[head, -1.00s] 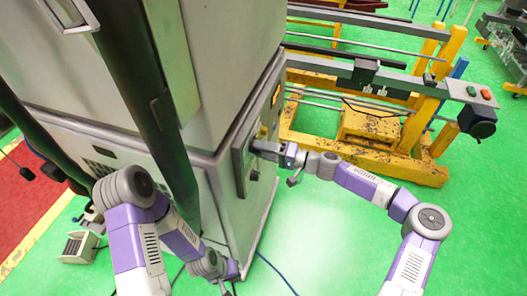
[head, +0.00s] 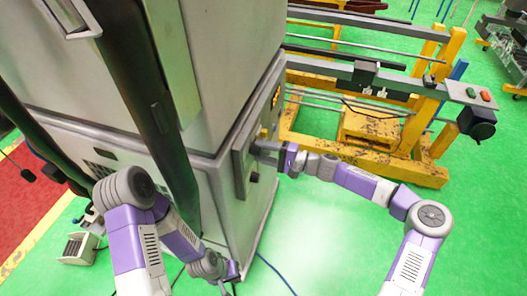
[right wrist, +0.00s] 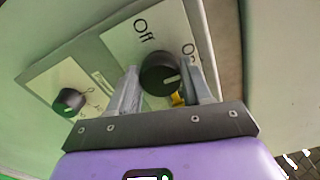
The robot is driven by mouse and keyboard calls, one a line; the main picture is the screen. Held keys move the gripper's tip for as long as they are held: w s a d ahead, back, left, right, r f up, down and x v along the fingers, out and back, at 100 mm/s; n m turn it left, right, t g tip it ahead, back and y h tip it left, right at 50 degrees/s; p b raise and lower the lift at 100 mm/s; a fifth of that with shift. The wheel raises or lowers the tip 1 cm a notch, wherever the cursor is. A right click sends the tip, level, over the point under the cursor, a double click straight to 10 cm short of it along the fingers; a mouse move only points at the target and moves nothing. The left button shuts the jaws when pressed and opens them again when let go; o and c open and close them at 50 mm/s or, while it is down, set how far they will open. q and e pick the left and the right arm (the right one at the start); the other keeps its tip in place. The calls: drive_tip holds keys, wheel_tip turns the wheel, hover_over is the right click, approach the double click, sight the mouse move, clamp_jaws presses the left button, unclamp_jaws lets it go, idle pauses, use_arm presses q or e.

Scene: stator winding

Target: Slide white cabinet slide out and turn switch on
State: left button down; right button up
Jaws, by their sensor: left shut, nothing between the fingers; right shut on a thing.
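The large white-grey cabinet (head: 235,60) fills the left and middle of the head view. A grey panel (head: 239,172) stands out from its right side; I take it as the slide. In the right wrist view a black round switch knob (right wrist: 158,72) sits on a white plate (right wrist: 121,41) marked "Off" and "On". The knob's white mark points right. My right gripper (right wrist: 162,82) is shut on this knob, with a finger on each side; in the head view it (head: 257,148) meets the panel. My left gripper (head: 229,287) is low beside the cabinet, shut and empty, partly cut off.
A second black knob (right wrist: 68,102) is on the same panel to the left. A yellow and grey frame machine (head: 400,165) stands behind my right arm. A small box (head: 78,248) stands on the floor at left. Green floor (head: 310,235) is clear right of the cabinet.

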drive_tip(key=o, duration=1.1)
drive_tip(key=shift+c, duration=0.2)
drive_tip(key=v, duration=0.7)
drive_tip(key=shift+d+b, duration=0.3)
drive_tip(key=shift+b, duration=0.1)
